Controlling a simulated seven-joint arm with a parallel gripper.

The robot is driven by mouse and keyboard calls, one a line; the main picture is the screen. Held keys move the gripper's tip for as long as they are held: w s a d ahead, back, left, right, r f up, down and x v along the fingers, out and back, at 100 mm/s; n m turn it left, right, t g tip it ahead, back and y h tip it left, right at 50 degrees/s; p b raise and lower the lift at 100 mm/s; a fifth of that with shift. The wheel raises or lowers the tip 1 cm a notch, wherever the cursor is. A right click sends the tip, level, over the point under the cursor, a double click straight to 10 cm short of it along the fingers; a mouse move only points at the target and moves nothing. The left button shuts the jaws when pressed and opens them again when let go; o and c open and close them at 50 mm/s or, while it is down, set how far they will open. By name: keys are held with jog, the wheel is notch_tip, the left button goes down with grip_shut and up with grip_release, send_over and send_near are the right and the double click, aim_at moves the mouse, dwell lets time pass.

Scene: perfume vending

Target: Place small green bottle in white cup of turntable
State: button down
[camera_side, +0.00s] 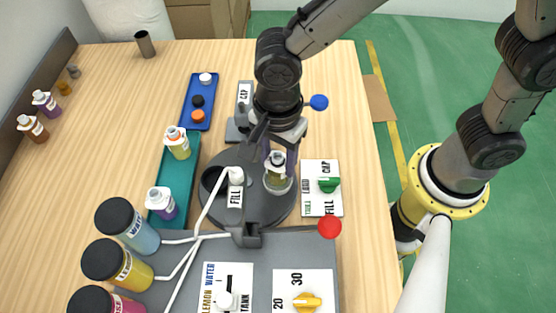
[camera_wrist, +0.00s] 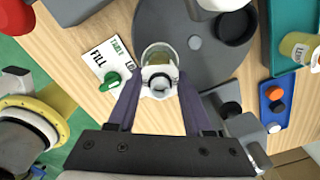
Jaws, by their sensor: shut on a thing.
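My gripper (camera_side: 280,156) is shut on the small green bottle (camera_side: 277,169), one finger on each side of its white neck. The bottle is upright, with olive-green liquid and a white top. It also shows between the fingers in the wrist view (camera_wrist: 159,82). The pale, see-through cup (camera_side: 278,186) sits on the right side of the dark grey turntable (camera_side: 248,213). The bottle's lower part appears inside the cup's rim; whether it touches the bottom cannot be told. In the wrist view the cup rim (camera_wrist: 158,46) shows around and beyond the bottle.
A dark empty holder (camera_side: 212,181) and a white FILL nozzle (camera_side: 235,177) are left of the cup. A knob panel (camera_side: 312,207) stands close on the right. A teal tray (camera_side: 165,200) with bottles and a blue tray (camera_side: 191,91) with caps lie left. A CAP station (camera_side: 244,103) is behind.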

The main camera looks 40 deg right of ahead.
aim_at(278, 155)
jog(key=shift+f, duration=0.8)
jog(key=shift+f, duration=0.1)
jog(key=shift+c, duration=1.5)
grip_release()
jog(key=shift+f, duration=0.1)
notch_tip(278, 155, up, 12)
jog(key=shift+d+r, duration=0.1)
jog(key=shift+r, duration=0.2)
